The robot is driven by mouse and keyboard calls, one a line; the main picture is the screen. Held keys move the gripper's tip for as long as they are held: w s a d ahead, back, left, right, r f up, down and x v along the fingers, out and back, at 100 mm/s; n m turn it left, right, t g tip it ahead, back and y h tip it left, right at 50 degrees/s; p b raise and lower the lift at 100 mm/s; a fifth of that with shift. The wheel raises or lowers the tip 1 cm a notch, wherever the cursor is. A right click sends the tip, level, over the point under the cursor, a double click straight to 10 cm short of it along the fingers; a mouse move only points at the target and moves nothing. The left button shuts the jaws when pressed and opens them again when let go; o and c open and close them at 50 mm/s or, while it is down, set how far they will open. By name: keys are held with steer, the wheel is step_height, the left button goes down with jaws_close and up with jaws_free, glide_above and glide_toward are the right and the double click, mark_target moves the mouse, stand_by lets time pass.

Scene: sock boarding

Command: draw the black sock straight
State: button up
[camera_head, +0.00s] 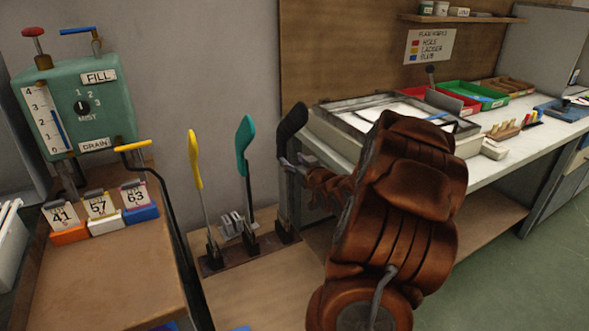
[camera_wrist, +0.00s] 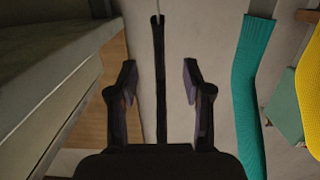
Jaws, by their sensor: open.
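The black sock (camera_head: 291,124) is on the rightmost of three upright boards in the head view, its foot end at the top leaning to the right. In the wrist view the black sock (camera_wrist: 160,80) shows edge-on as a narrow dark strip between my fingers. My gripper (camera_wrist: 158,82) is open, one finger on each side of the strip, with a gap on both sides. In the head view my gripper (camera_head: 292,162) is at the lower part of the sock, and my arm covers some of what lies behind. The sock's lower edge is hard to make out.
A teal sock (camera_head: 244,140) and a yellow sock (camera_head: 195,160) stand on boards to the left. A green tank (camera_head: 110,112) and numbered cards stand further left. A white worktable (camera_head: 500,150) with trays is at the right, close to my arm.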

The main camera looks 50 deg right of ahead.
mark_target(286, 155)
steer(key=shift+x, duration=4.5)
steer(key=shift+d+r, duration=0.1)
jaws_close()
steer(key=shift+f, duration=0.2)
jaws_free()
steer(key=shift+r, duration=0.1)
